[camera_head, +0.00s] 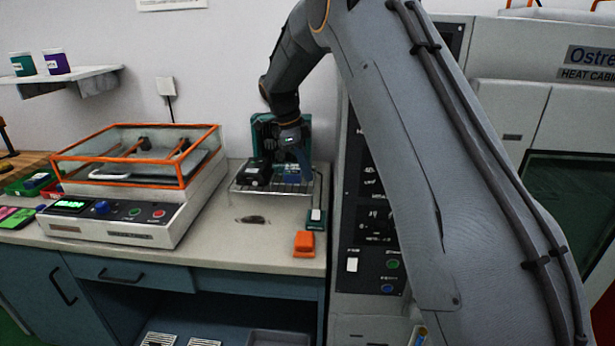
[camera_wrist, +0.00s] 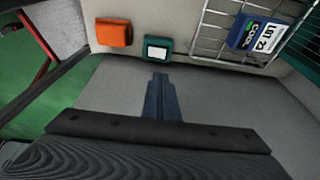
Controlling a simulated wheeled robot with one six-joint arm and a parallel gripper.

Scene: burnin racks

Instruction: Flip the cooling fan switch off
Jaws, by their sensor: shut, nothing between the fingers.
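I cannot tell for certain which part is the cooling fan switch. A teal-framed unit (camera_head: 265,126), possibly the fan, stands behind the rack. My gripper (camera_head: 306,172) is shut and empty, pointing down over the rack's right side. In the wrist view its closed fingertips (camera_wrist: 160,76) appear just below the teal box, apart from it as far as I can tell.
The wire rack (camera_wrist: 209,38) holds a blue labelled block (camera_wrist: 256,36) and a black unit (camera_head: 254,174). An orange box (camera_head: 304,244) lies near the bench's front edge. An orange-framed machine (camera_head: 120,215) stands left. The tall heat cabinet (camera_head: 510,100) is right, partly behind my arm.

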